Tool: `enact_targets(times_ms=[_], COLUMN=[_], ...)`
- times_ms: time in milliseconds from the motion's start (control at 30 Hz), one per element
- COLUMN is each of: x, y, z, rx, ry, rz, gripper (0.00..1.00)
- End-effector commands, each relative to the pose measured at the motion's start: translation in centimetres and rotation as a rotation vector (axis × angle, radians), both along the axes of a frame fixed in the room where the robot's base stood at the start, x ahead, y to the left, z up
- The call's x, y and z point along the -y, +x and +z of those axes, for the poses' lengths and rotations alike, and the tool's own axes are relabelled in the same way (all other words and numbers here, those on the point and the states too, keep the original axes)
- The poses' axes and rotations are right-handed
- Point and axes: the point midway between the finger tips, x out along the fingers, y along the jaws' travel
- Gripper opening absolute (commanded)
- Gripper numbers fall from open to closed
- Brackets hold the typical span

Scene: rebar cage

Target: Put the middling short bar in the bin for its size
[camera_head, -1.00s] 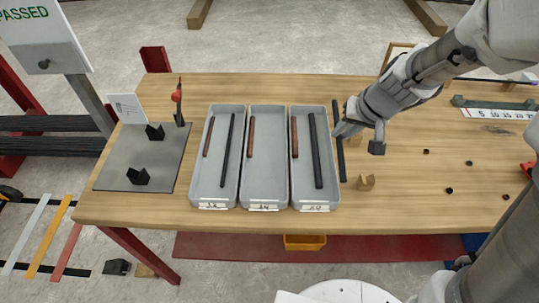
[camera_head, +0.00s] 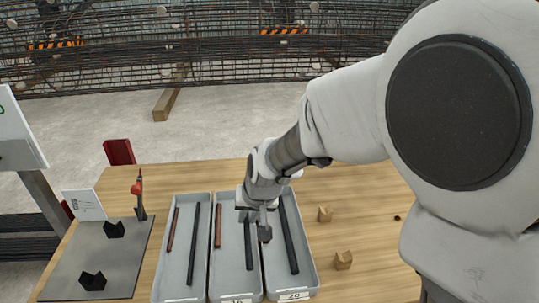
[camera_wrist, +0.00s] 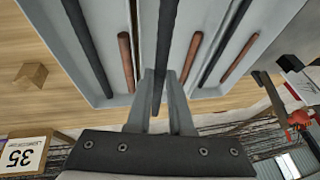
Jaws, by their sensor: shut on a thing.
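My gripper (camera_head: 247,217) is shut on the dark short bar (camera_head: 249,250), with both fingers pressed on it in the wrist view (camera_wrist: 160,98). The bar lies lengthwise over the right side of the middle bin (camera_head: 225,290), near the wall shared with the right bin. I cannot tell whether it touches the bin floor. A reddish-brown bar (camera_head: 218,226) lies in the middle bin. The left bin (camera_head: 158,285) and the right bin (camera_head: 308,270) each hold a dark bar. My wrist hides the held bar's far end.
Two wooden blocks (camera_head: 325,214) (camera_head: 343,260) stand on the table right of the bins. A grey plate (camera_head: 100,262) with black holders and an upright red-topped piece (camera_head: 137,190) are at left. Some bare table lies right of the blocks.

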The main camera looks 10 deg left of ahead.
Motion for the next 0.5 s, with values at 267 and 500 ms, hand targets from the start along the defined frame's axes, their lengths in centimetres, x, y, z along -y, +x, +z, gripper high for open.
enact_targets(times_ms=[267, 500], x=[-2.3, -2.3], y=[1.7, 1.8], z=[-1.7, -4.2], rx=[0.002, 0.0], ry=[0.001, 0.0], rz=[-0.001, -0.002], gripper=[0.0, 0.0])
